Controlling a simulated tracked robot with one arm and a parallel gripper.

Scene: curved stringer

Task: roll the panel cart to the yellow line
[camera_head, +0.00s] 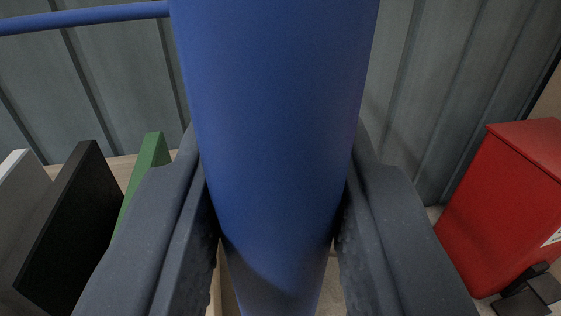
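A thick blue post (280,90), which looks like part of the panel cart's frame, fills the middle of the view. My gripper (277,190) has one dark finger on each side of the post, and both pads appear to press against it. A thinner blue bar (85,17) runs off to the upper left. At the left, a white panel (22,185), a black panel (70,225) and a green panel (147,165) stand on edge, tilted in the view. The cart's wheels and most of its base are hidden. The yellow line is not in view.
A red bin (500,210) with a lid and a dark pedal (530,290) stands at the right, close to my right finger in the view. A grey corrugated wall (440,80) runs behind everything. Little floor shows.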

